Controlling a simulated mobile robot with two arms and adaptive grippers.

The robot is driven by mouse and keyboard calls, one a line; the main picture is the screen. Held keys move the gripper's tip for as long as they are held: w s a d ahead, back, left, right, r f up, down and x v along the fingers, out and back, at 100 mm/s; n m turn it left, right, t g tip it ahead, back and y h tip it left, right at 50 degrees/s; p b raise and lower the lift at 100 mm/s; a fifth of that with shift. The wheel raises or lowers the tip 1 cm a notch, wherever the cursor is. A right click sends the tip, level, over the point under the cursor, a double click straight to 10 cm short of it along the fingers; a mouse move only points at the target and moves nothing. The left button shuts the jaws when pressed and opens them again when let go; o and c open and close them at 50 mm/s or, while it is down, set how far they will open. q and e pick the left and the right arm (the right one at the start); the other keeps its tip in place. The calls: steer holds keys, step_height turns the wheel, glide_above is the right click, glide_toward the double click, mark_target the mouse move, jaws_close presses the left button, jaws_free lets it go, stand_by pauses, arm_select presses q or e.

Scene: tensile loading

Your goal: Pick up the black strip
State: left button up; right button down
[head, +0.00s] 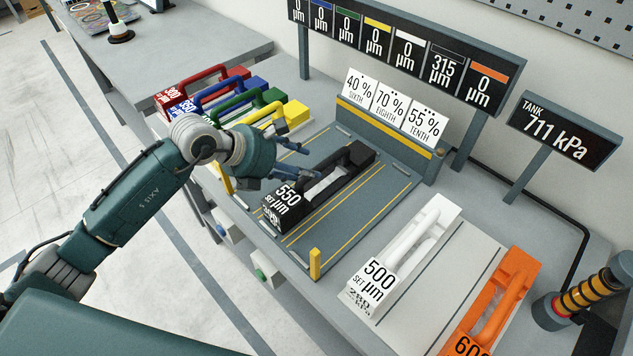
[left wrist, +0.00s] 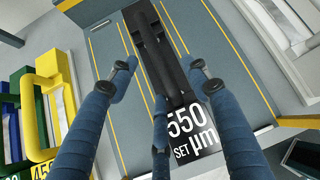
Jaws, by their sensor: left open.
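The black strip (head: 352,160) is a black block with a raised handle and a white label reading 550 µm at its near end. It lies on the grey bay (head: 375,205) with yellow lines. My left gripper (head: 303,163) is open and empty, with its fingers just left of and above the strip. In the left wrist view, the black strip (left wrist: 178,70) runs between the spread fingers of my left gripper (left wrist: 160,82), with its label at the near end. A finger hides part of it. Whether any finger touches it, I cannot tell. My right gripper is not in view.
Red (head: 200,92), blue (head: 228,97), green (head: 245,108) and yellow (head: 297,113) strips stand at the left. White (head: 425,235) and orange (head: 500,300) strips lie right. Percentage cards (head: 390,103) stand behind the bay. A yellow post (head: 315,264) marks its near corner.

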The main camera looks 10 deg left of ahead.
mark_target(314, 169)
arm_select(q)
steer(key=p+x, duration=0.1)
steer(key=x, duration=0.1)
steer(key=p+x, duration=0.1)
steer(key=x, duration=0.2)
steer(key=shift+w+a+f, duration=0.1)
steer(key=shift+w+f, duration=0.1)
steer(key=shift+f, duration=0.1)
steer(key=shift+w+f, duration=0.1)
steer(key=shift+f, duration=0.05)
steer(key=c, duration=1.2)
jaws_close()
